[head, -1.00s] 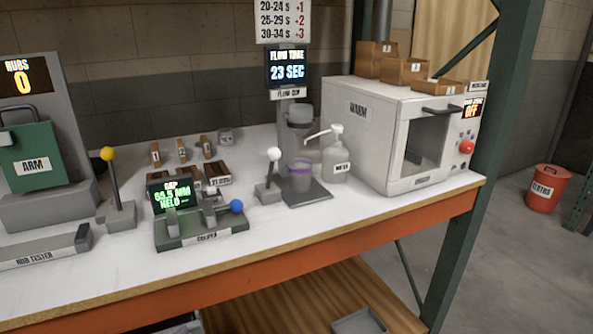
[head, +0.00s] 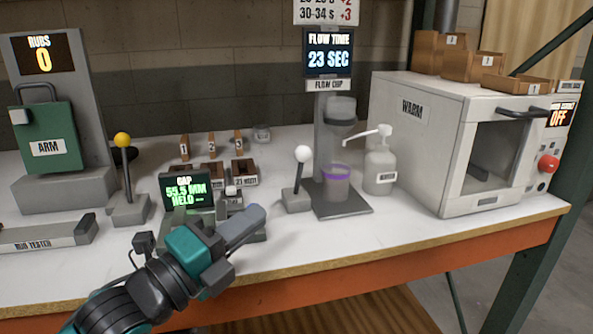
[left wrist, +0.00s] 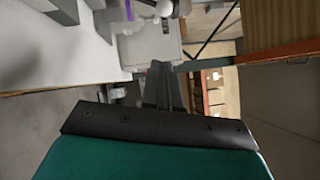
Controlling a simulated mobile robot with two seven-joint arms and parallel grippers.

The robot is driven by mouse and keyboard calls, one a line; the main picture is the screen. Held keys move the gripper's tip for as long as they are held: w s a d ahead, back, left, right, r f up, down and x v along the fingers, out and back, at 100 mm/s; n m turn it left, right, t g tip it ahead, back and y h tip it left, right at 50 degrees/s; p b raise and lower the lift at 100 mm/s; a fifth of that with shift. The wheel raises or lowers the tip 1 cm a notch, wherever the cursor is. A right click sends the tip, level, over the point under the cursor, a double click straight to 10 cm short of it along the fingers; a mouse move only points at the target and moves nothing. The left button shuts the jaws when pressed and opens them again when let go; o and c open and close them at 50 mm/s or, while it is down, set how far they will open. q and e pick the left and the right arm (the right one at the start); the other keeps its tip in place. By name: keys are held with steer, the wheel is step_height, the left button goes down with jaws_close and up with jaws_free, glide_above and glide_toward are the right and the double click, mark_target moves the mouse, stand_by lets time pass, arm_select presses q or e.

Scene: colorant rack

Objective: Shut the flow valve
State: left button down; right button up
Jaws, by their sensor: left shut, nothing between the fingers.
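The flow cup station (head: 340,125) stands near the middle of the bench, with a display reading 23 SEC. A lever with a white ball knob (head: 303,154) stands upright, tilted slightly, at its left; I take it for the flow valve. My right gripper is not in view.
A yellow-knobbed lever (head: 123,140) and the rub tester (head: 45,235) are left. A pump bottle (head: 380,165) and the warm oven (head: 410,130) are right. Bench surface in front of the station is clear.

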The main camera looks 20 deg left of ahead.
mark_target(299, 170)
arm_select(q)
steer(key=shift+w, duration=0.1)
steer(key=a+x, duration=0.2)
steer(key=x, duration=1)
steer(key=shift+w+r, duration=0.4)
steer(key=shift+w, duration=0.35)
